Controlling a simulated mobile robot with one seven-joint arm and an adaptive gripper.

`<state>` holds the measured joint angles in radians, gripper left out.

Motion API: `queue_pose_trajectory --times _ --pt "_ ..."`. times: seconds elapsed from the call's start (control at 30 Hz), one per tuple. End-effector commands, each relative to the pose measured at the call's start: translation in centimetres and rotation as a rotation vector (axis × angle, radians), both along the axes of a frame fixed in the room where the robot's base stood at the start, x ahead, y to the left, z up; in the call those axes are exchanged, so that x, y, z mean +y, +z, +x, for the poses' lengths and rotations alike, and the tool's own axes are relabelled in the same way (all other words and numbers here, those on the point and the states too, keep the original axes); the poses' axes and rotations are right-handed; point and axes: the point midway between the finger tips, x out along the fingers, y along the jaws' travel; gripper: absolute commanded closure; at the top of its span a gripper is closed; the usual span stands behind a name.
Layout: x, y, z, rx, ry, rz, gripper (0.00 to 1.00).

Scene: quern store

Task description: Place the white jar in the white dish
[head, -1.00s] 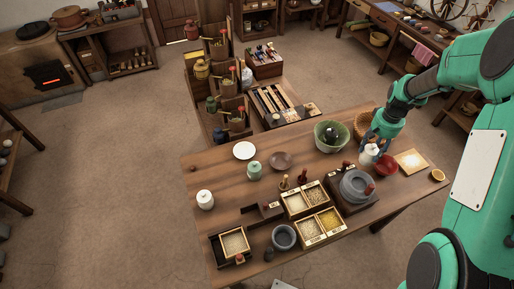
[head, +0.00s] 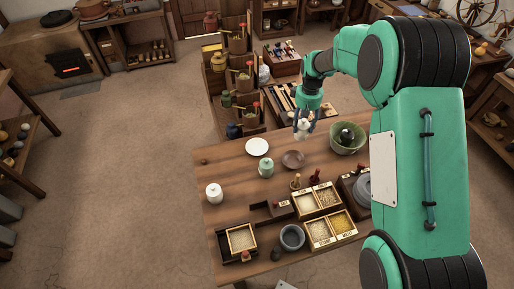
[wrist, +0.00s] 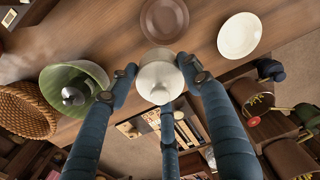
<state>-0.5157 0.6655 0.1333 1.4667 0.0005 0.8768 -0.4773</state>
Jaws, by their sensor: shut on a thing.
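My gripper (head: 303,114) is shut on a white jar (head: 302,128) and holds it in the air over the far side of the table. In the wrist view the jar (wrist: 158,82) sits between the blue fingers of my gripper (wrist: 157,68). The white dish (head: 257,147) lies flat and empty on the table, left of my gripper in the head view. In the wrist view the white dish (wrist: 240,36) is at the upper right, apart from the jar. A second white jar (head: 214,193) stands near the table's left edge.
A brown dish (head: 292,159) lies beside the white dish, with a pale green lidded jar (head: 266,168) nearby. A green bowl (head: 345,139) stands to the right. Grain boxes (head: 319,231) and a grey mortar (head: 292,237) fill the front. A wicker basket (wrist: 27,110) shows in the wrist view.

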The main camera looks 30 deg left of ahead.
Motion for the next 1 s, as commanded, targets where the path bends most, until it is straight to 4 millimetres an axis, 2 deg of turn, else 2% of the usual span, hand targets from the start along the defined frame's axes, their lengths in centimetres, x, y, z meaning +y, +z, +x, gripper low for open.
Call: queue_pose_trajectory --times 0.03,0.2,0.4,0.5,0.7,1.0 --pt "2.2 -0.2 -0.6 -0.001 0.046 0.0 1.0" --pt "8.5 -0.6 -2.8 -0.001 0.196 0.001 1.0" --pt "14.3 -0.9 -5.4 -0.001 0.339 0.001 1.0" --pt "16.2 -1.0 -6.4 0.0 0.385 0.0 1.0" --pt "17.9 -1.0 -7.3 0.0 0.43 0.0 1.0" --pt "18.0 -1.0 -7.4 0.0 0.433 0.0 1.0"
